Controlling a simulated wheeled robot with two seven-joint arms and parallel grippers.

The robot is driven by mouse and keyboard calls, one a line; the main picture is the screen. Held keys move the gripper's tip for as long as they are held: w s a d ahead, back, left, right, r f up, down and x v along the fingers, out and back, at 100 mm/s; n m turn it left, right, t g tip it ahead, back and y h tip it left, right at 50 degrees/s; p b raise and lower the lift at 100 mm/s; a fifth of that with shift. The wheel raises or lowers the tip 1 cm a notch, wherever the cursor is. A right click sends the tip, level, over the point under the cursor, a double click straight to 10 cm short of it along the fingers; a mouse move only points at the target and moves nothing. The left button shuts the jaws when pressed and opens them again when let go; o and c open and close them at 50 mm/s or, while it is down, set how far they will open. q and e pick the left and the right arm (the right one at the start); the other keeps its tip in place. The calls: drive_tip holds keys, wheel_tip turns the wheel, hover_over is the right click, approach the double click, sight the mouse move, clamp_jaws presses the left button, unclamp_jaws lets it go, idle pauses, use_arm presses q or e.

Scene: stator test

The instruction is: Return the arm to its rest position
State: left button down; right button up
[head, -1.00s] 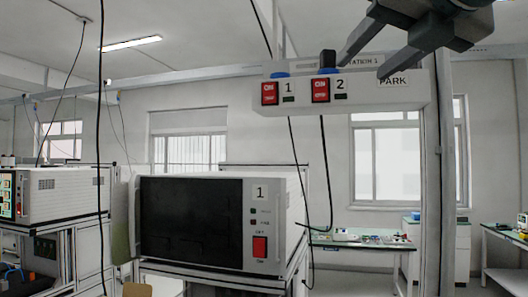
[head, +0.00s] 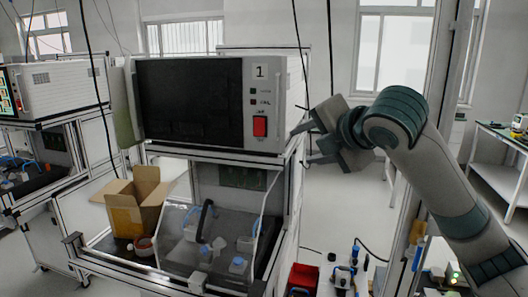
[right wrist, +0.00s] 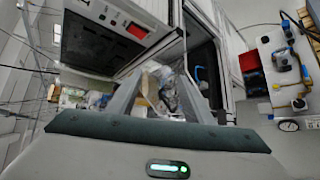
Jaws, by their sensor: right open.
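My right arm comes in from the right in the head view. Its gripper (head: 308,145) is open and empty, with its fingers pointing left toward the right side of the white test unit marked 1 (head: 285,75). From this view I cannot tell the exact gap between them. In the right wrist view the two fingers of the right gripper (right wrist: 158,97) stand apart with nothing held between them. The same unit, with its red switch (right wrist: 137,30), shows at the upper left there. My left gripper is not in view.
Below the unit is a framed bench with a clear guard (head: 185,240) and an open cardboard box (head: 135,205). A red bin (head: 303,279) and blue-handled fittings (head: 345,272) stand at the lower right. A metal post (head: 440,110) rises behind my right arm. Dark cables hang overhead.

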drive_tip(key=s+d+f+m+g, duration=0.1)
drive_tip(key=s+f+m, duration=0.25)
drive_tip(key=f, duration=0.85)
drive_tip(key=s+f+m+g, duration=0.15)
drive_tip(key=f+m, duration=0.25)
drive_tip(key=f, duration=0.8)
drive_tip(key=s+d+f+m+g, duration=0.1)
drive_tip(key=s+f+m, duration=0.3)
drive_tip(key=f, duration=0.8)
drive_tip(key=s+d+f+m+g+h, duration=0.1)
drive_tip(key=s+d+f+m, duration=0.1)
drive_tip(key=s+f+m, duration=0.35)
drive_tip(key=s+d+f+m+g+h, duration=0.1)
drive_tip(key=s+d+f+m, duration=0.1)
drive_tip(key=s+f, duration=0.65)
drive_tip(key=s+d+f+m+g+h, duration=0.1)
drive_tip(key=s+d+f+m, duration=0.15)
drive_tip(key=s, duration=0.45)
drive_tip(key=s+d+f+m+g+h, duration=0.1)
drive_tip(key=s+d+f+m, duration=0.1)
drive_tip(key=s+f, duration=0.3)
drive_tip(key=s+d+f+m+g+h, duration=0.1)
drive_tip(key=s+d+f+m, duration=0.15)
drive_tip(key=s, duration=0.55)
wheel_tip(320, 180, down, 28)
drive_tip(key=n+g, duration=0.1)
drive_tip(key=s+d+f+g+b, duration=0.1)
drive_tip(key=s+d+f, duration=0.2)
drive_tip(key=s+f, duration=1.5)
drive_tip(key=shift+s, duration=0.3)
